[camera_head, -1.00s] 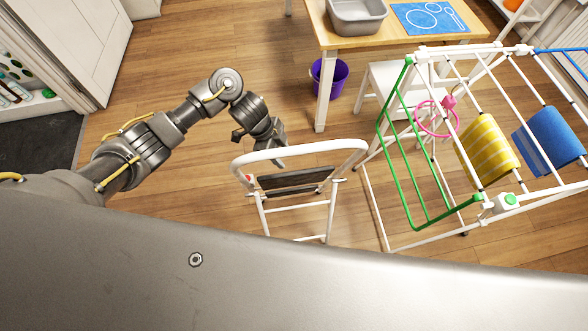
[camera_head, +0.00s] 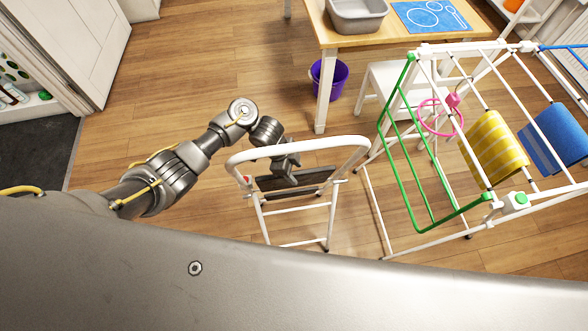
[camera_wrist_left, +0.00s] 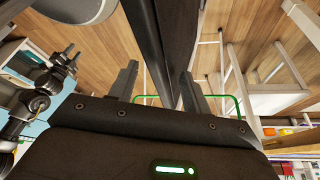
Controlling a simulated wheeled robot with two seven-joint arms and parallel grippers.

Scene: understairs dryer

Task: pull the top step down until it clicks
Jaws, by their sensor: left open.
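The step stool has a white tubular frame with a rounded top hoop (camera_head: 300,146). Its dark top step (camera_head: 318,177) is inside the frame below the hoop. My left gripper (camera_head: 291,176) is at the step, inside the hoop, and covers part of it. In the left wrist view the two fingers (camera_wrist_left: 157,78) are apart, with the dark step (camera_wrist_left: 165,35) running edge-on between them; contact cannot be told. At the left of that view an arm of mine shows, with what looks like my right gripper (camera_wrist_left: 69,60), small; its jaws cannot be made out.
A drying rack (camera_head: 437,50) with yellow and blue cloths stands close on the right, its green side near the stool. Behind are a white chair (camera_head: 385,78), a wooden table (camera_head: 395,33) and a purple bucket (camera_head: 333,80). Floor left of the stool is clear.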

